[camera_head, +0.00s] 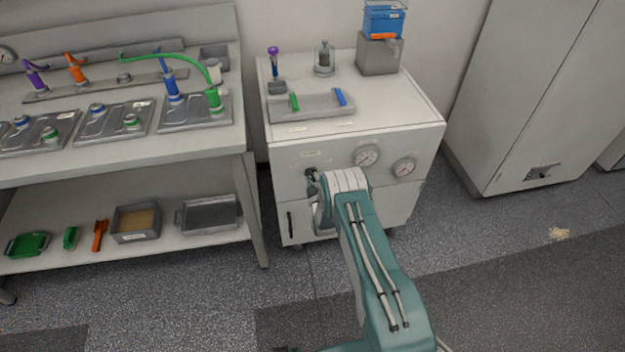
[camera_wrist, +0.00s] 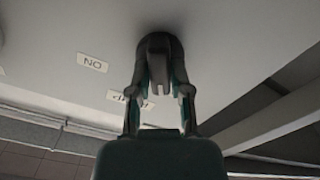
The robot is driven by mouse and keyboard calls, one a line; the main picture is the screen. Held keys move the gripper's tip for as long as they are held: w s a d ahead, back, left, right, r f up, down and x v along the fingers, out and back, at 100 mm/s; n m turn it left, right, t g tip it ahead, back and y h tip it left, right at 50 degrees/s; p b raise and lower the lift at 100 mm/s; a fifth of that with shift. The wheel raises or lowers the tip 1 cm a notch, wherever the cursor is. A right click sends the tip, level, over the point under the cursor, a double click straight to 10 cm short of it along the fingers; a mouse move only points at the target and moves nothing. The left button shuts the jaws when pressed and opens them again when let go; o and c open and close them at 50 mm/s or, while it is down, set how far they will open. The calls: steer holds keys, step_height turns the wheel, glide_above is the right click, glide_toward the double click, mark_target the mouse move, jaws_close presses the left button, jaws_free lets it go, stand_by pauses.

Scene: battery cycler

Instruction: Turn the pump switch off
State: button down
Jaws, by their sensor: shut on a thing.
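The pump switch is a dark rotary knob (camera_wrist: 158,46) on the pale front panel of the cabinet. In the head view the switch (camera_head: 311,174) shows as a small dark spot left of the gauges, mostly hidden by my arm. My gripper (camera_wrist: 161,82) has its two fingers on either side of the knob's grip and is shut on it. In the head view my gripper (camera_head: 316,190) is at the panel, partly hidden by my wrist. An ON label (camera_wrist: 92,62) appears upside down beside the knob. A second label (camera_wrist: 122,97) is partly covered by a finger.
Two round gauges (camera_head: 367,157) (camera_head: 403,167) sit on the panel right of the switch. A workbench (camera_head: 200,150) is close on the left.

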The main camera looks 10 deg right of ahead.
steer(key=shift+a, duration=0.1)
steer(key=c, duration=0.6)
jaws_free()
steer(key=shift+o, duration=0.2)
steer(key=s, duration=1.2)
steer(key=shift+f, duration=0.1)
